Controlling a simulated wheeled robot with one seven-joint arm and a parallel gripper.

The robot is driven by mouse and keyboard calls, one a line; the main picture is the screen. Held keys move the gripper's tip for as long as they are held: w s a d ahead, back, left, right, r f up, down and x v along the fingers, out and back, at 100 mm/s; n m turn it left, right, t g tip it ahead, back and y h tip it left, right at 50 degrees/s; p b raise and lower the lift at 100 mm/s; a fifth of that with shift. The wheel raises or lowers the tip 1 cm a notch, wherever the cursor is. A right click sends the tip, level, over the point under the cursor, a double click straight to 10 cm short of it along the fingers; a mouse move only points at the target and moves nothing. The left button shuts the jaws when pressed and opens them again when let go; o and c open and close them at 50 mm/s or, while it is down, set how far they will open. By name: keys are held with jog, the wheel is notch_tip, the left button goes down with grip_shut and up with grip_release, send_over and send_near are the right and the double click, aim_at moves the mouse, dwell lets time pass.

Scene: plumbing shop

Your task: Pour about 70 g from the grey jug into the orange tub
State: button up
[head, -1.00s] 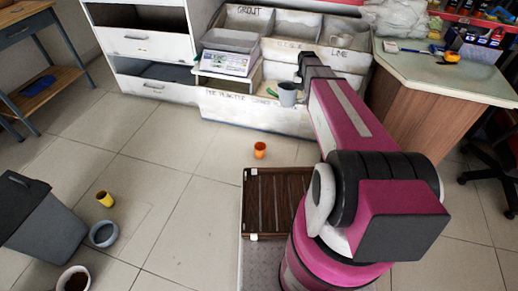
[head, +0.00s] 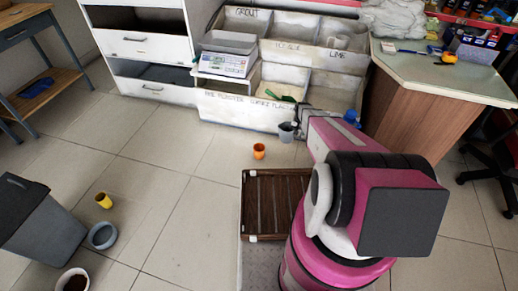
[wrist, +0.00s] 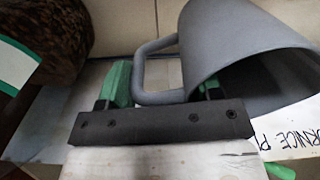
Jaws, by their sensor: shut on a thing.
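The grey jug (head: 286,132) is in front of the labelled bins in the head view, just beyond and right of the orange tub. In the wrist view the jug (wrist: 235,50) fills the upper right, with its mouth toward the lower right; its contents are not visible. My gripper (wrist: 162,88) has its green fingers at the jug's handle and is shut on it. In the head view my arm mostly hides the gripper. The orange tub (head: 259,151) stands upright on the floor tiles, apart from the jug. Its inside is too small to read.
Labelled bins (head: 240,109) stand behind, with a scale (head: 225,64) and grey tray (head: 229,42). A brown slatted tray (head: 275,205) lies nearer than the tub. A yellow cup (head: 104,200), grey bowl (head: 103,235) and grey bin (head: 42,225) are at left. Floor left of the tub is clear.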

jog(key=s+f, duration=0.1)
jog(key=f, duration=0.4)
jog(key=s+f, duration=0.1)
jog(key=f, duration=0.4)
jog(key=s+d+f, duration=0.1)
jog(key=f, duration=0.4)
jog(key=shift+s+f, duration=0.1)
jog(key=shift+f, duration=0.1)
jog(key=shift+r, duration=0.1)
